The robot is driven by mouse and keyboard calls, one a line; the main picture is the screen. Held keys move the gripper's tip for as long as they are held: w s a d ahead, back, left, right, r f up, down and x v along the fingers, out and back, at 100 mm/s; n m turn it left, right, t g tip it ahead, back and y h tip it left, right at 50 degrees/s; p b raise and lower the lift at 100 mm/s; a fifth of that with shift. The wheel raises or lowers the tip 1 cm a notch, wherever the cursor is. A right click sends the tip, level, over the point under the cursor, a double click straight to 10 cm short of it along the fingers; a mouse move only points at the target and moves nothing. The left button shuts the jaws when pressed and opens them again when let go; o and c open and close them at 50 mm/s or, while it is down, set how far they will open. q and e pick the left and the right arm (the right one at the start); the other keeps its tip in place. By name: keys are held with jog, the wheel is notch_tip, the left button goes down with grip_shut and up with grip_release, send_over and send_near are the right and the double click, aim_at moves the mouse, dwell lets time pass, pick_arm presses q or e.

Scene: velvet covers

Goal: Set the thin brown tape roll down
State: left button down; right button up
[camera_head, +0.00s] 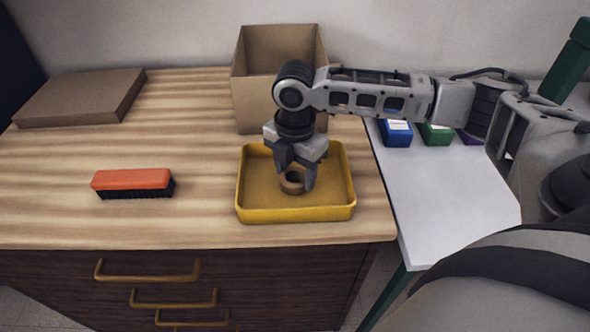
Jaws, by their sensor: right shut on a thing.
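The thin brown tape roll (291,187) is a small brown ring low inside the yellow tray (296,214), a little right of the tray's middle. My right gripper (297,180) reaches down into the tray from above and is shut on the roll. The fingers hide part of the roll. I cannot tell whether the roll touches the tray floor. My left gripper is not in view.
An open cardboard box (248,98) stands right behind the tray. A red brush (132,180) lies to the left, and a flat brown box (80,97) at the back left. Blue (396,134) and green (435,134) boxes stand on the white side table (445,205).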

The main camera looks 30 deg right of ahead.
aim_at(295, 176)
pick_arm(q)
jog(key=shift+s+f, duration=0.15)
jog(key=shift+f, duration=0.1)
pick_arm(e)
jog(key=shift+f, duration=0.3)
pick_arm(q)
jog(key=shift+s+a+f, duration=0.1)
pick_arm(e)
jog(key=o, duration=1)
jog(key=shift+c, duration=0.2)
jog(key=shift+r, duration=0.15)
notch_tip(295, 176, up, 12)
